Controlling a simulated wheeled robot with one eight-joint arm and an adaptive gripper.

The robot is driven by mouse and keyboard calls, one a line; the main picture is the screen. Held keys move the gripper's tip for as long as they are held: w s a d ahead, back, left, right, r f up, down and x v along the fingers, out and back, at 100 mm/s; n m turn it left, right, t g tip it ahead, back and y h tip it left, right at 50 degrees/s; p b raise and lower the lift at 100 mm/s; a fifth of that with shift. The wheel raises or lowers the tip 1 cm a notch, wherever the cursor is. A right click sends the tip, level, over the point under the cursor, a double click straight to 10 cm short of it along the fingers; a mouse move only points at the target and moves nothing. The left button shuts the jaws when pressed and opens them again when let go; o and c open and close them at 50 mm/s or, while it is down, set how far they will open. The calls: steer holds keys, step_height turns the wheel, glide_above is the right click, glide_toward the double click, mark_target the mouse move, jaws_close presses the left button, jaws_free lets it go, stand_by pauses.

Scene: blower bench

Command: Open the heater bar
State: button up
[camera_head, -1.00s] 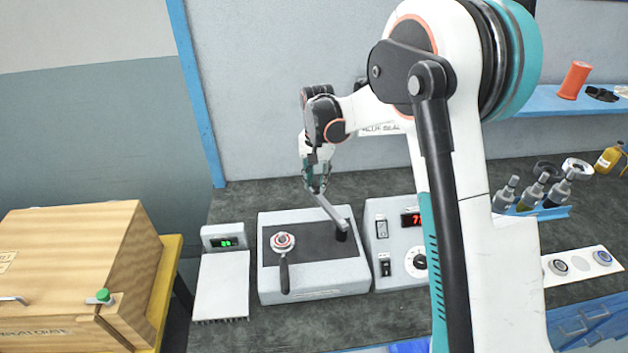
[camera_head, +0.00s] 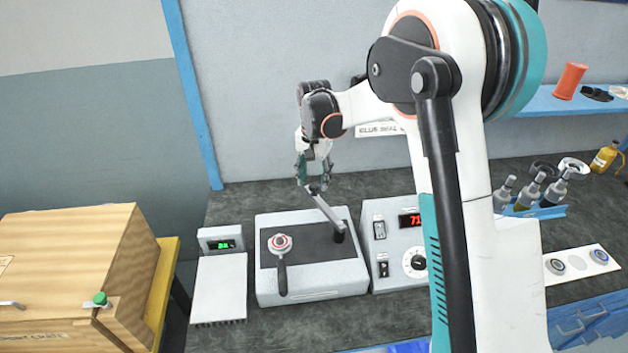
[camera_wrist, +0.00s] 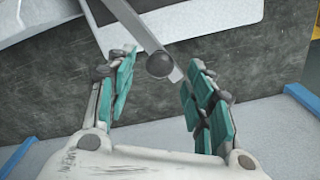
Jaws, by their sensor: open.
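The heater bar (camera_head: 325,209) is a grey metal arm on a dark post at the right of the grey sealing unit (camera_head: 312,285). It slants up and back to the left, above the unit's dark top plate. In the wrist view the bar (camera_wrist: 136,25) ends in a dark round knob (camera_wrist: 159,65). My gripper (camera_head: 314,184) is open at the bar's raised free end. In the wrist view its teal fingers (camera_wrist: 155,80) stand on either side of the knob, with visible gaps. I cannot tell whether the palm touches it.
A round red-and-white knob with a dark lever (camera_head: 281,262) sits on the unit's left. A scale with green digits (camera_head: 220,285) stands left of it, a control box with red digits (camera_head: 395,240) right. A wooden crate (camera_head: 70,265) is far left. The wall is close behind.

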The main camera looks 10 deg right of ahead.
step_height(320, 180, up, 11)
steer(key=shift+f, duration=0.2)
stand_by(0.3)
steer(key=s+d+r+n+t+b, duration=0.15)
steer(key=s+r, duration=0.25)
steer(key=s, duration=0.5)
steer(key=s+d+r+n+t, duration=0.2)
steer(key=s+d+r, duration=0.1)
steer(key=s, duration=0.6)
steer(key=s+d+f+n+t, duration=0.1)
steer(key=s+f+t, duration=0.1)
steer(key=s, duration=0.5)
steer(key=s+d+f+n+t, duration=0.1)
steer(key=s+f, duration=0.2)
steer(key=s, duration=0.5)
steer(key=shift+d+f+n+t+b, duration=0.35)
steer(key=shift+d+f+b, duration=0.05)
